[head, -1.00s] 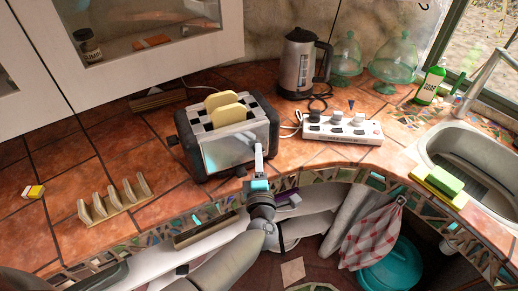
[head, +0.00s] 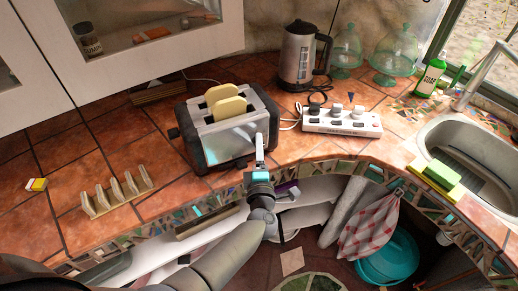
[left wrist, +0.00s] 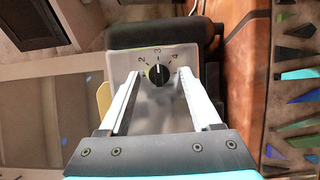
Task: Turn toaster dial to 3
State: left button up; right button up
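My left gripper (head: 260,144) is at the toaster's near right end. My right gripper is not in view.
A white power strip (head: 342,121) with plugs lies right of the toaster, and a kettle (head: 296,55) stands behind it. A wooden rack (head: 117,192) stands at the left. The sink (head: 462,150) is at the right. The counter between rack and toaster is clear.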

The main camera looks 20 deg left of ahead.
pick_arm(q)
jog(key=v, duration=1.5)
jog(key=shift+d, duration=0.15)
jog(key=s+d+f+m+g+h+b, duration=0.1)
jog(key=s+f+m+g+h+b, duration=0.25)
jog(key=f+m, duration=0.75)
jog(key=s+d+f+m+g+h+b, duration=0.2)
jog(key=s+f+m+h+b, duration=0.25)
jog(key=f, duration=1.25)
jog(key=s+a+f+m+g+y+b, duration=0.1)
jog(key=s+a+f+m+g, duration=0.3)
jog(key=s+f, duration=0.6)
jog(key=s+a+f+m+g+y+b, duration=0.1)
jog(key=s+a+f+m+g+b, duration=0.2)
jog(key=s+f, duration=0.7)
jog(key=s+a+m+g, duration=0.2)
jog(key=s+a+g, duration=0.1)
jog(key=s+a, duration=0.1)
jog(key=shift+a, duration=0.3)
